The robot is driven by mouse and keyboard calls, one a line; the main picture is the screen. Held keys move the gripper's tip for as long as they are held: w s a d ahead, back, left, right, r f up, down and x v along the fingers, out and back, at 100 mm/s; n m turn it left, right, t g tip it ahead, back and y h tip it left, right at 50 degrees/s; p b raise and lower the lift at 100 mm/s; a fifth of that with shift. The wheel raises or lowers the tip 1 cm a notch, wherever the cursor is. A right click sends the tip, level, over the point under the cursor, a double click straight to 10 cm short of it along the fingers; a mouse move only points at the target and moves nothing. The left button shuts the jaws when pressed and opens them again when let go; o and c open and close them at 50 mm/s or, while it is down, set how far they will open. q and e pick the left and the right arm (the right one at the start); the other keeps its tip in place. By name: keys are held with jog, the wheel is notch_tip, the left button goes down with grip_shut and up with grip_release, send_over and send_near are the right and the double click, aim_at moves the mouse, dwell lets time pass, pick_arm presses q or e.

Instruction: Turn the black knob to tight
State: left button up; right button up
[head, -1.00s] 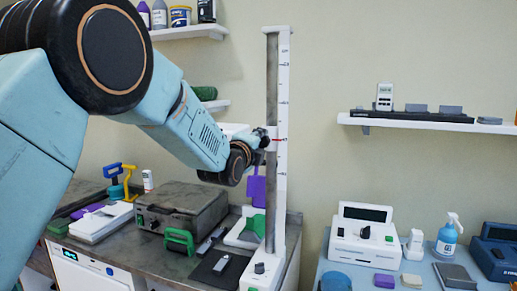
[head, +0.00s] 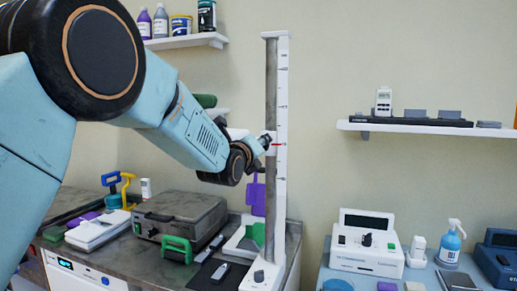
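A tall white column with a scale (head: 282,100) stands on the bench and bears a white carriage with a red pointer (head: 272,144). My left arm reaches in from the left, and my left gripper (head: 258,146) is at the carriage's left side. Small dark parts there overlap. I cannot separate the black knob from the fingertips, nor tell whether they touch or the fingers are open. Another dark knob (head: 259,276) is on the column's white base, and one (head: 367,240) is on a white device at right. My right gripper is out of view.
A grey case (head: 180,213) with green and purple handled items around it stands on the bench left of the column. Wall shelves (head: 405,127) hold small devices and bottles. A blue table at right holds a spray bottle (head: 450,243). Open air lies right of the column.

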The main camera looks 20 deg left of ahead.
pick_arm(q)
jog(key=shift+f, duration=0.55)
jog(key=o, duration=0.8)
jog(key=shift+s+d, duration=0.1)
jog(key=o, duration=0.4)
jog(key=shift+s+r, duration=0.1)
jog(key=shift+r, duration=0.2)
jog(key=shift+c, duration=0.2)
jog(key=s, duration=1.1)
jog(key=shift+s+a, duration=0.3)
jog(key=shift+s, duration=0.1)
